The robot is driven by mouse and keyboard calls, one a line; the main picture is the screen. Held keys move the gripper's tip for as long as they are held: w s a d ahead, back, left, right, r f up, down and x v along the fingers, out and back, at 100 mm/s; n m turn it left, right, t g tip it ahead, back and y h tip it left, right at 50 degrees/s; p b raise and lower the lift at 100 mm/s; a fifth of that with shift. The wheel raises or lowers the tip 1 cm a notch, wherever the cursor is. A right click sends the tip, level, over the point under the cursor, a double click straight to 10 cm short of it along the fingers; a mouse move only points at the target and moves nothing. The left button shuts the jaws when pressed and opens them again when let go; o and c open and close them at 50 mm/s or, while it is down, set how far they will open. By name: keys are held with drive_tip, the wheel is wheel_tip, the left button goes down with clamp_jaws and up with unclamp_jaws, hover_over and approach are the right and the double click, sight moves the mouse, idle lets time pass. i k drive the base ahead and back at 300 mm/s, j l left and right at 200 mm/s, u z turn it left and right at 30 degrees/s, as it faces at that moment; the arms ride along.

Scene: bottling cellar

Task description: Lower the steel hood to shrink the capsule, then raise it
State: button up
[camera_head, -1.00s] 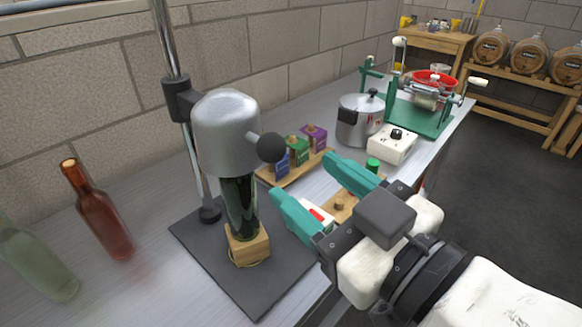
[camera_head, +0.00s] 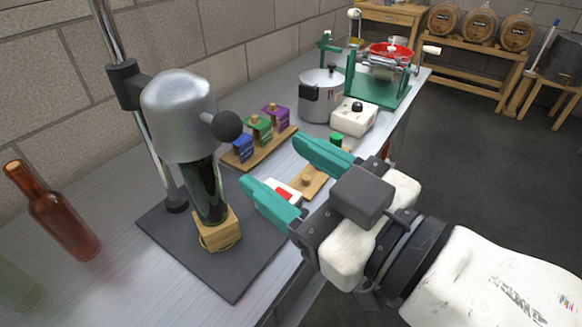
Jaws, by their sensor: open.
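The steel hood (camera_head: 178,112) sits on a chrome post (camera_head: 150,130) and covers the top of a dark green bottle (camera_head: 206,190). A black ball knob (camera_head: 227,126) sticks out from the hood's right side. The bottle stands upright in a wooden block (camera_head: 218,235) on a dark base plate (camera_head: 225,280). The capsule is not visible; the bottle's neck is hidden by the hood. My gripper (camera_head: 279,176), with teal fingers, is open and empty. It is to the right of the bottle and below and right of the knob, apart from both.
A red-brown bottle (camera_head: 58,215) and a pale green bottle (camera_head: 18,290) stand at left. Blue, green and purple boxes (camera_head: 258,128) stand on a wooden strip behind. A pot (camera_head: 321,95), white control box (camera_head: 354,118) and green-framed machine (camera_head: 385,85) stand farther back. A wall borders the bench.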

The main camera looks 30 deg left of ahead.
sight(184, 122)
drive_tip(key=u, duration=1.05)
